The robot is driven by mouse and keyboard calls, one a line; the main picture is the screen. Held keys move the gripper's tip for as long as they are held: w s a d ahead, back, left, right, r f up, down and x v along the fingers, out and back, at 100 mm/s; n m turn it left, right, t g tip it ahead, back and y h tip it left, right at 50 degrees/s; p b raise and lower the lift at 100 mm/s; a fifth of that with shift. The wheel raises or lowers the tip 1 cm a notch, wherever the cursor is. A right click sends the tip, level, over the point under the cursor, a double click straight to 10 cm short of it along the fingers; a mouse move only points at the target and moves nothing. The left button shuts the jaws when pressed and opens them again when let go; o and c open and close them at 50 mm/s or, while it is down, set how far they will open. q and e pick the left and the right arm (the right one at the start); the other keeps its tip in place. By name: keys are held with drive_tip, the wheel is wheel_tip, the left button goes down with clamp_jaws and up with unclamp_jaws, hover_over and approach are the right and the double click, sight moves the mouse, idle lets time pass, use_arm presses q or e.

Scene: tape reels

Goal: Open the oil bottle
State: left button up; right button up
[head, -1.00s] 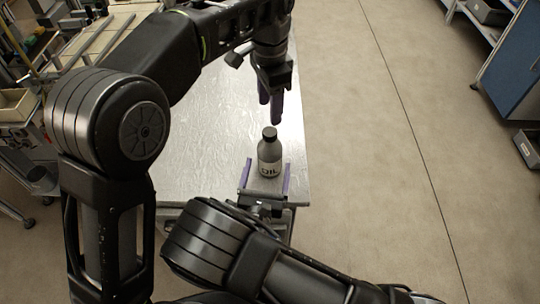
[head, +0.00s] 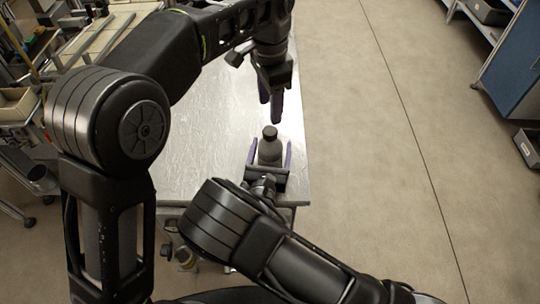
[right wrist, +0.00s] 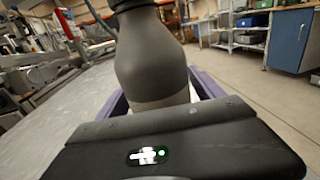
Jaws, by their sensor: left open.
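The grey oil bottle (head: 270,152) with a dark cap (head: 270,132) stands upright near the right edge of the metal table (head: 200,155). It fills the middle of the right wrist view (right wrist: 150,62), where its cap is mostly cut off at the top. My right gripper (head: 269,147) is open, with its purple fingers on either side of the bottle and a gap beside it. The gripper body hides the lower bottle and its label. My left gripper (head: 271,112) is open, pointing down just above the cap in the head view.
The table's right edge lies close to the bottle, with open floor (head: 370,150) beyond. Shelving and a blue cabinet (head: 512,65) stand at the far right. Pale boards (head: 95,45) and a small bin (head: 17,105) are at the left.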

clamp_jaws()
idle(0.7)
